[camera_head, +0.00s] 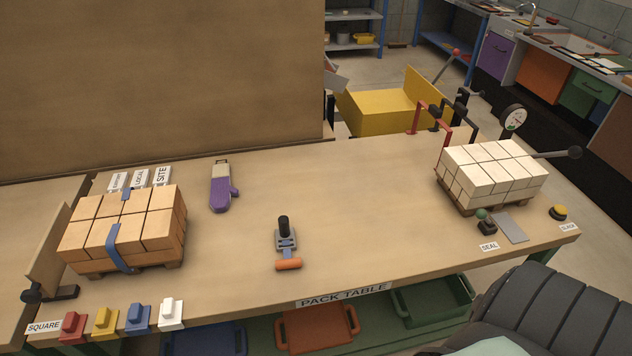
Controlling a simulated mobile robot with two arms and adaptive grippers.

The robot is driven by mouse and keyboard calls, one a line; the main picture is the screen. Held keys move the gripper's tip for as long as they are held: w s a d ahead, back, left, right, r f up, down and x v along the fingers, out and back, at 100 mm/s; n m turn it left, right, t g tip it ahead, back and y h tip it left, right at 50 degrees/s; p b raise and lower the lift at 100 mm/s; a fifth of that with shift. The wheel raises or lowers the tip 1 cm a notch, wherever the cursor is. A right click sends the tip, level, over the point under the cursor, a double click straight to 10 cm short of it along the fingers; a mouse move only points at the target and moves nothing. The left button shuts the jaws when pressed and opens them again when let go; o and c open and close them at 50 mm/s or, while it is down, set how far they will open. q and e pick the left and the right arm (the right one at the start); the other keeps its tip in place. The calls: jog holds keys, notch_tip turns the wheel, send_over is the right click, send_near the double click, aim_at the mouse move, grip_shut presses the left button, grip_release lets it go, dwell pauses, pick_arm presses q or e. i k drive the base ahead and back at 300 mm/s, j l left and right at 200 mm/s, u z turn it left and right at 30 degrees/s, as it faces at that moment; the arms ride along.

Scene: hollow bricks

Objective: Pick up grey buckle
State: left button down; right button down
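I cannot surely pick out a grey buckle. A tool with a grey-blue body, a black upright knob and an orange crossbar (287,243) stands near the middle of the pack table (350,220). A flat grey plate (511,227) lies at the table's right end, beside the "SEAL" label. A blue strap (114,247) runs over the front of the orange brick stack (150,232) at the left. Neither of my grippers can be seen. A dark ribbed shape fills the lower right corner.
A pale brick stack (492,172) stands on a pallet at the right, with a round gauge (513,117) behind it. A purple tool (221,190) lies left of centre. Small coloured blocks (106,322) line the front left edge. The table's centre right is clear.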

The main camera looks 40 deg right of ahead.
aim_at(286, 234)
jog(key=l+z, duration=0.15)
jog(key=z, duration=0.65)
